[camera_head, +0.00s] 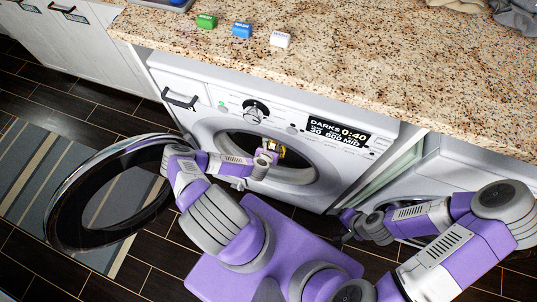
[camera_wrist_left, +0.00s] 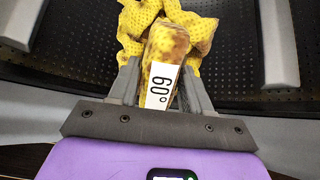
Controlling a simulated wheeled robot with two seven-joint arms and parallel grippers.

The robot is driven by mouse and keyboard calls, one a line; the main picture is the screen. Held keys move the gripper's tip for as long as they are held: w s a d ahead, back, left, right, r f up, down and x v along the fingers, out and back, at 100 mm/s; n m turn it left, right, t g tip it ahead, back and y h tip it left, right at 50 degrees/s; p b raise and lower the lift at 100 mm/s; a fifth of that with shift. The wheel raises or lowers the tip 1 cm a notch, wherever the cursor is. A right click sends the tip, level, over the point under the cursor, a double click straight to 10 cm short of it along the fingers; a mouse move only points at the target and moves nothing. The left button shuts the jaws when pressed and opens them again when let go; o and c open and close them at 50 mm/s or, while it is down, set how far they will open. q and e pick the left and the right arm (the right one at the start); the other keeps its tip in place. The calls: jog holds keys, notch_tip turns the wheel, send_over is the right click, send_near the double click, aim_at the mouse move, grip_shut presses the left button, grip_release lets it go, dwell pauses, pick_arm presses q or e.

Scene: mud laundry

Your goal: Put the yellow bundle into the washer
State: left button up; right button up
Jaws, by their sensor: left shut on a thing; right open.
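The washer (camera_head: 204,131) stands under the counter with its round door (camera_head: 60,205) swung open to the left. Its display reads DARKS 0:40. My left gripper (camera_head: 270,150) is at the washer's opening, shut on the yellow bundle (camera_head: 281,152). In the left wrist view the yellow bundle (camera_wrist_left: 130,45) is crumpled, spotted cloth with brown stains and a white tag reading 60°. The left gripper's fingers (camera_wrist_left: 160,88) clasp its near end. Perforated dark drum metal lies behind it. My right gripper (camera_head: 348,224) is low in front of the neighbouring machine, apart from the bundle.
A speckled counter (camera_head: 350,70) runs above the washer. A striped rug (camera_head: 28,160) lies on the dark floor at left.

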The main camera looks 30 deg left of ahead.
pick_arm(q)
jog(key=w, duration=0.1)
jog(key=w+b, duration=0.1)
jog(key=w+f, duration=0.1)
jog(key=shift+w+a, duration=0.35)
jog(key=shift+a, duration=0.05)
jog(key=shift+s+f+b, duration=0.1)
jog(key=shift+f+b, duration=0.5)
jog(key=shift+b, duration=0.2)
jog(key=shift+f+b, duration=0.6)
jog(key=shift+f, duration=0.05)
jog(key=o, duration=1.1)
jog(key=p+v, duration=0.3)
jog(key=v, duration=0.4)
jog(key=shift+s+r, duration=0.2)
jog(key=shift+s, duration=0.05)
